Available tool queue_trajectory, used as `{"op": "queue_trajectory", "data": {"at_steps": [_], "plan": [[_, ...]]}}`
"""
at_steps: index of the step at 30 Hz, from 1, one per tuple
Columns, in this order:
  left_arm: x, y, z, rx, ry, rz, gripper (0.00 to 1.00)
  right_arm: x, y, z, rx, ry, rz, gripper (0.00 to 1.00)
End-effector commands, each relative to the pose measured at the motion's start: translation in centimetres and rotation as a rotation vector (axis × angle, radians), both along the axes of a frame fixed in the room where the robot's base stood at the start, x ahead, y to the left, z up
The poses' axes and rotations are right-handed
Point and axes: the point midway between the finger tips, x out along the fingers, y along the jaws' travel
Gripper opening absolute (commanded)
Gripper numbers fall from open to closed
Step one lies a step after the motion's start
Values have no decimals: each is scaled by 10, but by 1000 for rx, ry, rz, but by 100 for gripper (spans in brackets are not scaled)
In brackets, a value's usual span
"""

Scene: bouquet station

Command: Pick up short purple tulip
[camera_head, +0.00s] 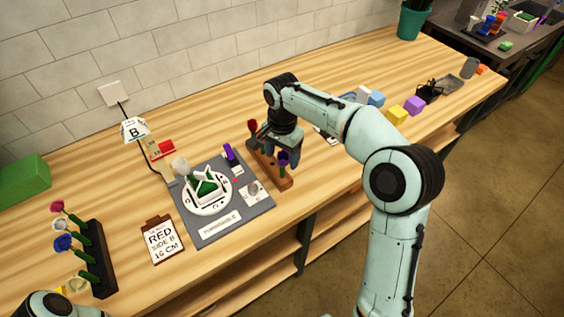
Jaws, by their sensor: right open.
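A short purple tulip (284,159) stands upright in a brown wooden stand (284,182) near the right side of the grey mat. A red flower (252,127) stands at the far end of the same stand. My right gripper (284,150) is open and points down right at the purple tulip. Its fingers cover part of the tulip and stand, and I cannot tell whether they touch it. My left gripper is out of view; only part of my left arm shows at the bottom left.
A grey mat (240,219) bears a round white plate with a green and white piece, and a purple item (229,153). A dark rack (102,266) of several flowers stands at left. A clipboard (161,240) lies nearby. Colored blocks (397,114) sit at right.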

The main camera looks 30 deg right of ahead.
Motion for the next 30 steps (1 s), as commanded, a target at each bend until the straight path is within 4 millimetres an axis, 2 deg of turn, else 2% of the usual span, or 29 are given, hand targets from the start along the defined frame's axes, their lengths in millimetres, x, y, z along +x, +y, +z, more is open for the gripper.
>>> {"op": "queue_trajectory", "data": {"at_steps": [1,3,11,12,16,26,30], "plan": [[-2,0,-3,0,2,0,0,-1,0,-9,0,4,-1,70],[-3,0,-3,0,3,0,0,-1,0,-16,0,2,-1,70],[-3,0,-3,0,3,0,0,0,0,-19,0,-2,-1,70],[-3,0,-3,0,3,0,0,0,0,-19,0,-2,-1,67],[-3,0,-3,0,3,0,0,0,0,-19,0,-1,-1,26],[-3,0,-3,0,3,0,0,0,0,-18,0,-2,-1,25],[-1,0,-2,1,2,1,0,1,0,-12,-1,-3,-1,25]]}}
